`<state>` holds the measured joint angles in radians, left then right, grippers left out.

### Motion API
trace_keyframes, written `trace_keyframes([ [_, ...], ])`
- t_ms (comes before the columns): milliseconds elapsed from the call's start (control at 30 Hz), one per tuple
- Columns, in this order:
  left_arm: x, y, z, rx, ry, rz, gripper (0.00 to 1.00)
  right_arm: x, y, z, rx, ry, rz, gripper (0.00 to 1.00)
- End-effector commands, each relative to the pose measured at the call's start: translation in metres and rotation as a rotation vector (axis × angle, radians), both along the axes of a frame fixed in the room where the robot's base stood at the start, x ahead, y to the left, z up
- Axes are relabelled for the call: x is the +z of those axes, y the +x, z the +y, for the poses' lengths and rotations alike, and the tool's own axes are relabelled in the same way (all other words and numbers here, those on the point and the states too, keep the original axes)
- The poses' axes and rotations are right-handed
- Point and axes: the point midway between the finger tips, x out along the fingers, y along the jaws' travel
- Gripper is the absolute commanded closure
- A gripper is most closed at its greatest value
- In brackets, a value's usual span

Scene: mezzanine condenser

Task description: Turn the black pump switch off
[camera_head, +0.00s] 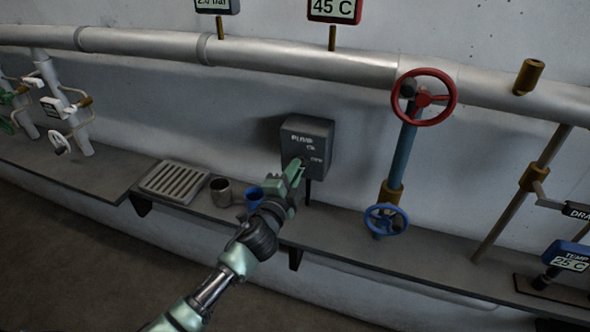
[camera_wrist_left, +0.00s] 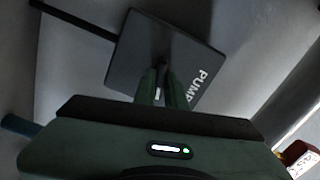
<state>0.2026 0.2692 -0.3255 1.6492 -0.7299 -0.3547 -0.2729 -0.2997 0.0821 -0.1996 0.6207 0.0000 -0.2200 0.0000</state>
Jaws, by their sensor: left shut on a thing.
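The dark grey pump box (camera_head: 308,138) is mounted at the wall above the shelf, with white lettering on its front. The box also shows in the left wrist view (camera_wrist_left: 150,45), where the word PUMP reads at an angle. My left gripper (camera_head: 297,164) reaches the lower left of the box's front. In the left wrist view its fingers (camera_wrist_left: 162,80) are close together on the black pump switch (camera_wrist_left: 163,66), which is mostly hidden between them. I cannot tell the switch's position. My right gripper is not in view.
A drain grate (camera_head: 174,181), a grey mug (camera_head: 221,191) and a blue cup (camera_head: 253,194) are on the shelf left of the box. A red valve wheel (camera_head: 424,97) and a blue wheel (camera_head: 387,220) are on the right. A large pipe (camera_head: 290,62) runs above.

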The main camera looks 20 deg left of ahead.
Motion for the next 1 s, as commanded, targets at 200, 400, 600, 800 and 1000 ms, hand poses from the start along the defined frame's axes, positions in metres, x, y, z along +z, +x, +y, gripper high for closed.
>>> trace_keyframes([
  [200,-0.0004,-0.0001,0.0001,-0.001,0.15,-0.003,1.0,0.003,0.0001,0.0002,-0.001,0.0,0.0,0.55],
  [400,-0.0008,-0.0002,-0.0004,0.0,0.239,-0.006,1.0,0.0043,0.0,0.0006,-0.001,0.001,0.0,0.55],
  [600,-0.0012,-0.0003,-0.0005,-0.001,0.281,-0.008,1.0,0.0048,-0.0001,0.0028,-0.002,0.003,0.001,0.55],
  [800,-0.0014,-0.0003,-0.0005,0.0,0.293,-0.008,1.0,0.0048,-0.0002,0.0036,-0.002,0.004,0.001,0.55],
  [1000,-0.0015,-0.0003,-0.0004,-0.001,0.293,-0.008,1.0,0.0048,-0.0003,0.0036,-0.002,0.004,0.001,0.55],
])
